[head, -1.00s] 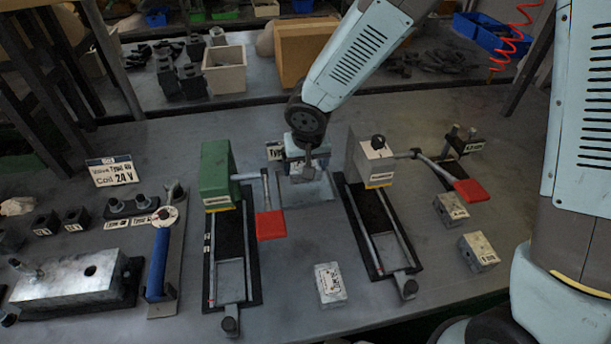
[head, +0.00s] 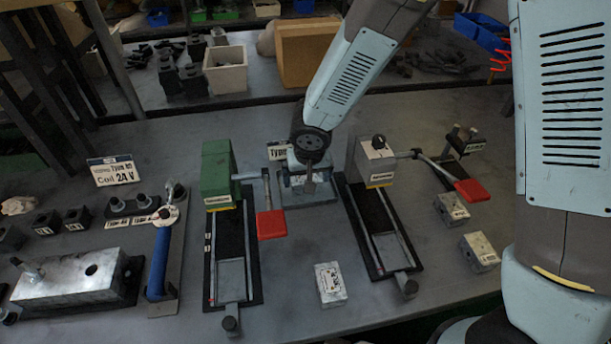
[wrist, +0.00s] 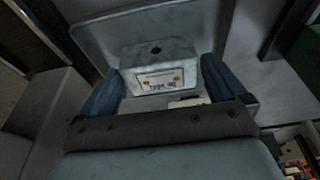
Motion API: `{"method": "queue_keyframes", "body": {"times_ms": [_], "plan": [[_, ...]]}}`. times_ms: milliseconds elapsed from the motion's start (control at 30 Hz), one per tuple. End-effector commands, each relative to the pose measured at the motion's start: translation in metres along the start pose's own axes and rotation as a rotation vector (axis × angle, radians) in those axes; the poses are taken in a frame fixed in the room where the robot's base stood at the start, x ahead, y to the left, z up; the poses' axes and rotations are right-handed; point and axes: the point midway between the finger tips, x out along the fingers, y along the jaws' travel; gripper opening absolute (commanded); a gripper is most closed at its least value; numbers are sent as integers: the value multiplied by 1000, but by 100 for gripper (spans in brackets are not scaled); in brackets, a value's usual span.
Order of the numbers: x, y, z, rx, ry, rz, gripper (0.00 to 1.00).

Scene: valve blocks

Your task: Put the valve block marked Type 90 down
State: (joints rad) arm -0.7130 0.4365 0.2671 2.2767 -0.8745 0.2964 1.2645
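The valve block marked Type 90 (wrist: 158,70) is a pale grey metal block with a dark hole on top and a white label, seen in the wrist view. My gripper (wrist: 162,88) has its two blue fingers on either side of the block, against its sides as far as I can see. The block is low over or on a grey tray (wrist: 203,15); I cannot tell whether its underside touches. In the head view my gripper (head: 308,184) is down at the tray (head: 326,197), between the two fixtures, and mostly hides the block.
A green fixture (head: 217,172) with a red handle stands close left of my gripper, and a grey fixture (head: 373,160) with another red handle close right. Loose blocks lie at the front (head: 330,285) and right (head: 452,209).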

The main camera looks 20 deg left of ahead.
Motion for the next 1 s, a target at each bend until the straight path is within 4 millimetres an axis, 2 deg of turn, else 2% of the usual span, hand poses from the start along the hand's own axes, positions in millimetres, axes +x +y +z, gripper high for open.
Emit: {"method": "queue_keyframes", "body": {"times_ms": [367, 567, 1000], "plan": [[-4, -1, -1, 0, 2, -2, 100], [-29, 0, -2, 2, 4, -2, 100], [-98, 0, -1, 0, 3, -1, 100]]}}
